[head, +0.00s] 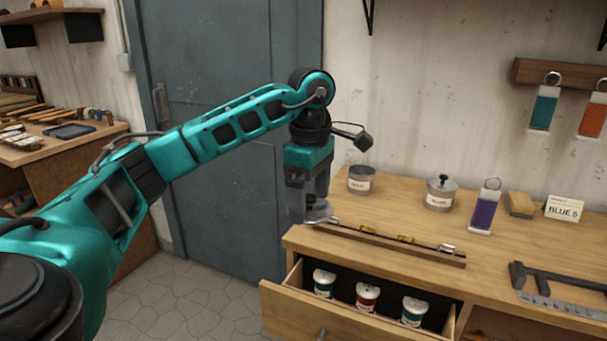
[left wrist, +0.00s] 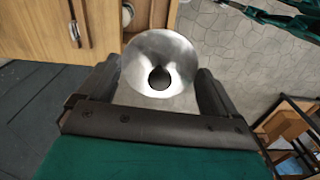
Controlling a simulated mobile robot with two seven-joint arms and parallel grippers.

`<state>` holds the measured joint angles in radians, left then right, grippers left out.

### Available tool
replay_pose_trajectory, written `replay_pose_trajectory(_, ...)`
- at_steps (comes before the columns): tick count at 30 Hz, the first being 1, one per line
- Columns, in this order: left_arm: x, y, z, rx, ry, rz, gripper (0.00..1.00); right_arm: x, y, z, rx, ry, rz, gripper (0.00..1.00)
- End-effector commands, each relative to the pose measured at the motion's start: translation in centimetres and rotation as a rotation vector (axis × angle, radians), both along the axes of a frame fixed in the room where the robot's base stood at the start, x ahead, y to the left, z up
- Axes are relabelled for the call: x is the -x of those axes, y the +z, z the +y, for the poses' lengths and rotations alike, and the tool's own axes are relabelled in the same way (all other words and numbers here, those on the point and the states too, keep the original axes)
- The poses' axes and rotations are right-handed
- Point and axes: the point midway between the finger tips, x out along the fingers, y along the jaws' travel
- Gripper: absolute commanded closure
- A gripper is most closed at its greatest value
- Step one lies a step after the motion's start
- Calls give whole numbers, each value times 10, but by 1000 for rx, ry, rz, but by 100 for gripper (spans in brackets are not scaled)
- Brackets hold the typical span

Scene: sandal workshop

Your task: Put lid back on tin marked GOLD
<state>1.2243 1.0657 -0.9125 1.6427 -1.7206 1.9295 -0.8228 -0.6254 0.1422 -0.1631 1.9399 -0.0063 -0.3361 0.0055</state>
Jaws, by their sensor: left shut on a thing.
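My left gripper (head: 312,201) is shut on the lid (head: 322,214), a round silver disc with a black knob. The gripper holds it near the bench's left front corner, to the left of and nearer than the open tin. In the left wrist view the lid (left wrist: 150,55) shows between the fingers, its dark knob at the middle. An open grey metal tin (head: 360,184) with a pale label stands on the bench, uncovered; its lettering is too small to read surely. A second tin (head: 439,197) to its right wears a lid with a black knob. My right gripper is not in view.
A rail with small brass-coloured pieces (head: 380,239) lies along the bench front. Below it an open drawer (head: 294,305) holds three small labelled pots.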

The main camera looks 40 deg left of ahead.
Motion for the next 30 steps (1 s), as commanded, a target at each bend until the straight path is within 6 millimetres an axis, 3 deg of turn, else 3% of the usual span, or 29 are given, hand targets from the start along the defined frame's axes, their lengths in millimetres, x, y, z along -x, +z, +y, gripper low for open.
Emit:
replay_pose_trajectory(5, 17, -50, -34, 1, -341, 9, 36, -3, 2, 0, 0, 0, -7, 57)
replay_pose_trajectory(12, 45, -141, -101, 9, -1001, 8, 36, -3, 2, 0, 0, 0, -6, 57)
replay_pose_trajectory(18, 62, -200, -143, 5, -1439, 2, 36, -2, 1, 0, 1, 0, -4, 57)
replay_pose_trajectory(27, 78, -255, -182, 3, -1846, 1, 36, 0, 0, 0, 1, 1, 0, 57)
replay_pose_trajectory(30, 77, -252, -181, 3, -1833, -3, 36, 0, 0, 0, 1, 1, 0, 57)
